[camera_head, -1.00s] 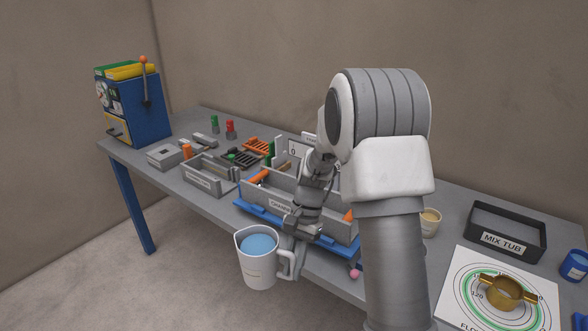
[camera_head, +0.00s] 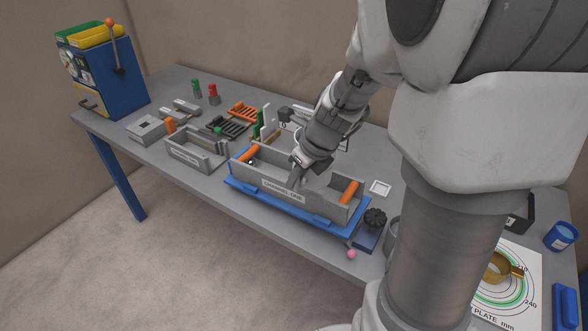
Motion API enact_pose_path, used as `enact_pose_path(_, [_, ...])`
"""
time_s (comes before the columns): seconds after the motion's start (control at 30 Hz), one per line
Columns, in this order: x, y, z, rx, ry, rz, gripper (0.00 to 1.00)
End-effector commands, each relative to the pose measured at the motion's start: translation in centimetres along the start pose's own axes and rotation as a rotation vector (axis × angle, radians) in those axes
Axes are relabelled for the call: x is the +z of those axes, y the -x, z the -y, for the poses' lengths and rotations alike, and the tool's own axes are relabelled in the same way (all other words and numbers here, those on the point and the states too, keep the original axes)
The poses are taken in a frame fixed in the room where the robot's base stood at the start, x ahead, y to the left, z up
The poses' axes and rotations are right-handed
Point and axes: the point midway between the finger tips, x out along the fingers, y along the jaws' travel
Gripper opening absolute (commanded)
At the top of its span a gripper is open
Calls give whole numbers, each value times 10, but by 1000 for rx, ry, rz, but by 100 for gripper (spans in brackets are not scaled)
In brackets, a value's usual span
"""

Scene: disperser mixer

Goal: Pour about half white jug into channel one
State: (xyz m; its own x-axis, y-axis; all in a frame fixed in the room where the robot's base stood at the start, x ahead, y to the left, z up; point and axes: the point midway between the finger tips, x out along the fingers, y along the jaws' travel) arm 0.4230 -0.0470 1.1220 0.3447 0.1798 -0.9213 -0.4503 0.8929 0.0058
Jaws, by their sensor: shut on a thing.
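Channel one (camera_head: 282,191), a long grey trough with a label on its front wall, stands on a blue base with an orange block near each end. My gripper (camera_head: 299,172) is tilted down over the trough's middle. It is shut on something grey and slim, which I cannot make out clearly. The white jug with blue liquid is not clearly seen now. A grey curved side (camera_head: 392,234), mostly hidden by my arm, shows right of the trough; I cannot tell whether it is the jug. The trough's inside is partly hidden, and I cannot tell what is in it.
A smaller grey trough (camera_head: 194,155) stands left. A dark knob on a blue block (camera_head: 374,221) and a pink ball (camera_head: 351,254) are at the right front. A blue machine (camera_head: 105,75) stands far left. My arm hides much of the right side.

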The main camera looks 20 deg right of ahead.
Motion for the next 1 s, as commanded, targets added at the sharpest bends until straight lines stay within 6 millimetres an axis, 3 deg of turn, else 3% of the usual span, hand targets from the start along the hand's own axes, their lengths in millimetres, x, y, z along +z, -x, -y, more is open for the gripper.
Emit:
enact_pose_path(0.27, [1,4,0,138,-67,-30,0])
enact_pose_path(0.63, [2,10,-7,483,-210,-99,0])
enact_pose_path(1.0, [-3,-8,-1,643,-274,-132,0])
